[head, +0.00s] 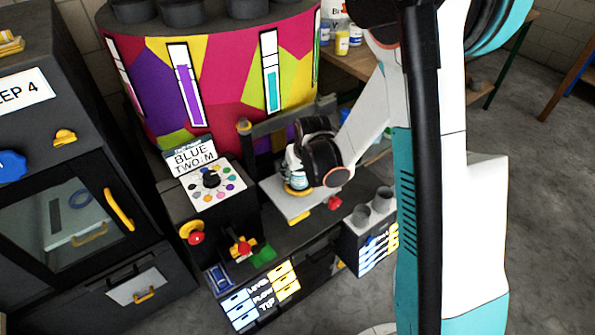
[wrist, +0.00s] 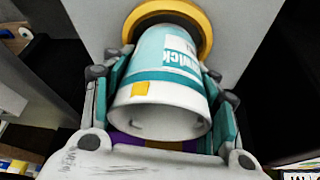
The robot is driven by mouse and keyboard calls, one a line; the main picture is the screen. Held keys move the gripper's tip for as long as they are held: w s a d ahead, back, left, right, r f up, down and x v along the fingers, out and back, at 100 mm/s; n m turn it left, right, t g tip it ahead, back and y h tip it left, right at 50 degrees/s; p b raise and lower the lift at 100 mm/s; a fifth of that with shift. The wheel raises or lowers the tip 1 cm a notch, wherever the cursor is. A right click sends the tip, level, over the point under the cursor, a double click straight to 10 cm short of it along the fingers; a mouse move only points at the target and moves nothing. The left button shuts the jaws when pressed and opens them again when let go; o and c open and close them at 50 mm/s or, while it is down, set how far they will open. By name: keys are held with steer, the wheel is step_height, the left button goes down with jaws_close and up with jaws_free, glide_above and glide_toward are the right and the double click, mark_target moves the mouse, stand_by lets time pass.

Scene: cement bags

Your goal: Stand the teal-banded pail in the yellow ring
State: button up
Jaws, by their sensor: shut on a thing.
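The teal-banded pail (head: 296,179) is white with a teal band and stands about upright at the yellow ring (head: 291,190) on a light grey plate. In the wrist view the pail (wrist: 165,85) lies between the fingers of my gripper (wrist: 160,110), which are shut on its sides. The yellow ring (wrist: 207,28) shows around the far end of the pail there. I cannot tell whether the pail rests on the plate or hangs just above it. My gripper (head: 302,160) partly hides the pail in the head view.
The grey plate (head: 277,199) sits on a dark bench. A dial panel (head: 212,187) stands left of it, and grey cups (head: 372,204) stand to the right. A large colourful drum (head: 220,80) is behind.

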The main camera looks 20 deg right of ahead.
steer(key=shift+f, duration=0.2)
steer(key=o, duration=1.5)
steer(key=shift+r, duration=0.15)
steer(key=shift+r+p, duration=0.75)
steer(key=shift+r, duration=0.65)
steer(key=shift+r, duration=0.15)
step_height(320, 180, up, 5)
steer(key=p, duration=0.3)
steer(key=shift+r+p, duration=0.15)
steer(key=shift+p, duration=0.2)
